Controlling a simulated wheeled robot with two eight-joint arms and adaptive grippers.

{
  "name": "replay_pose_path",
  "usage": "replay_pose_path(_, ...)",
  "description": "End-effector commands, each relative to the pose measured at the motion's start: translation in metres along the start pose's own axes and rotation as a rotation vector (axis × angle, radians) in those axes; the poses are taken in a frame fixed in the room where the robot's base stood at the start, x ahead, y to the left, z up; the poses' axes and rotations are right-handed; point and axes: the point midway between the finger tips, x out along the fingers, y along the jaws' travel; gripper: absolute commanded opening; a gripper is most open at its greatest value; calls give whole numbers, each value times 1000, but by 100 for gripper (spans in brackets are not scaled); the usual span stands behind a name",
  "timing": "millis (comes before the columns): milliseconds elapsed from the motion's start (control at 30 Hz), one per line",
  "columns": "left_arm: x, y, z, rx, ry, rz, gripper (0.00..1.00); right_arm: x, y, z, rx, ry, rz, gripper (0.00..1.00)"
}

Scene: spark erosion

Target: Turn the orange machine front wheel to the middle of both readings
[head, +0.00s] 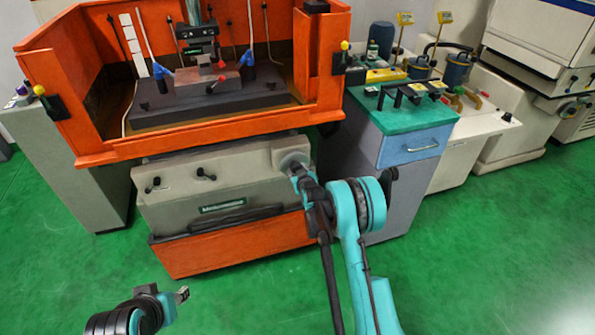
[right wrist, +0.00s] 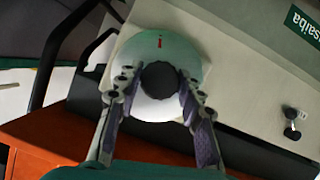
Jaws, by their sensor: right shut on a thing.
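The orange machine (head: 90,150) stands at the back with a grey front panel (head: 205,180). Its front wheel (head: 290,158), a pale disc, sits at the right end of that panel. In the right wrist view the wheel (right wrist: 185,50) is pale green and white, with a dark round hub (right wrist: 160,80) and a red mark (right wrist: 160,41) near its top edge. My right gripper (right wrist: 158,88) is shut on the hub, one finger on each side. In the head view it (head: 299,172) partly hides the wheel. My left gripper (head: 182,293) is low at left, away from the machine; its finger gap is unclear. No readings are legible.
A blue-grey cabinet (head: 385,185) with a green top stands close to the right of the wheel. The green floor (head: 480,270) in front is clear.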

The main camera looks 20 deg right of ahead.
Motion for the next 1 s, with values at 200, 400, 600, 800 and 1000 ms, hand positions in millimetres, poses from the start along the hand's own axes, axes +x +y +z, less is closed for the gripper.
replay_pose_path(200, 0, 0, 0, 0, 0, 0, 40, 0, -1, 0, -10, -1, 3, 8)
replay_pose_path(400, 0, 0, 0, 0, 0, 0, 40, 0, 0, 0, -9, -1, 3, 58)
replay_pose_path(600, 0, 0, 0, 0, 0, 0, 40, 0, 0, 0, -9, 0, 3, 58)
replay_pose_path(800, 0, 0, 0, 0, 0, 0, 40, -12, 0, 0, -9, 0, 3, 58)
replay_pose_path(1000, 0, 0, 0, 0, 0, 0, 40, -52, 0, 0, -9, 0, 3, 58)
